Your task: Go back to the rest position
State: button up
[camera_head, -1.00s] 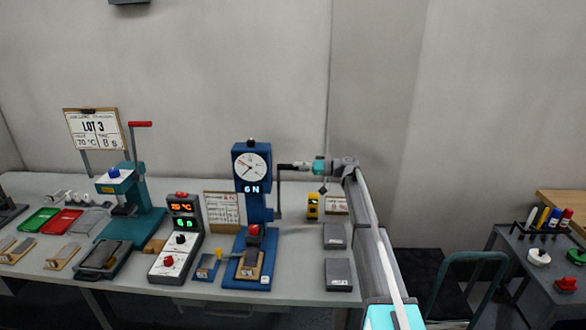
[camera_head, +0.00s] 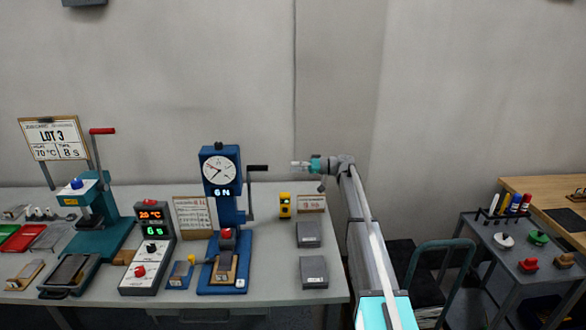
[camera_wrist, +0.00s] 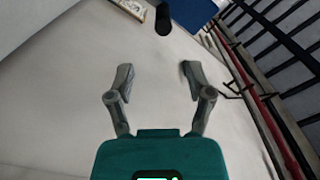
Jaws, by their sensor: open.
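My gripper (camera_head: 297,166) is in the air above the back right of the bench, open and empty. In the wrist view its two fingers (camera_wrist: 157,73) are spread with nothing between them. The blue press (camera_head: 222,225) with a white dial stands to its left. The press's black crank handle (camera_head: 257,168) points toward my gripper, with a gap between them. In the wrist view the black handle (camera_wrist: 163,20) lies beyond the fingertips, in front of the press's blue body (camera_wrist: 194,12).
On the bench (camera_head: 275,292) are a yellow device (camera_head: 285,205), two grey blocks (camera_head: 308,234) (camera_head: 314,272), a control box (camera_head: 147,248) and a teal press (camera_head: 100,225).

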jog(key=s+a+f+m+h, duration=0.1)
jog(key=s+f+h, duration=0.25)
jog(key=s, duration=0.45)
jog(key=s+f+m+g+h, duration=0.1)
jog(key=s+f+m+h, duration=0.1)
jog(key=s+f, duration=0.4)
jog(key=s+a+f+m+h, duration=0.1)
jog(key=s+f+h, duration=0.2)
jog(key=s, duration=0.6)
jog(key=s+d+f+m+h, duration=0.1)
jog(key=s+d+f+h, duration=0.2)
jog(key=s, duration=0.7)
jog(key=s+d+f+m+h, duration=0.2)
jog(key=s+d+h, duration=0.3)
jog(key=s, duration=0.6)
jog(key=shift+d+f+m+h, duration=0.3)
jog(key=shift+f+h, duration=0.2)
jog(key=shift+h, duration=0.25)
jog(key=shift+c, duration=0.3)
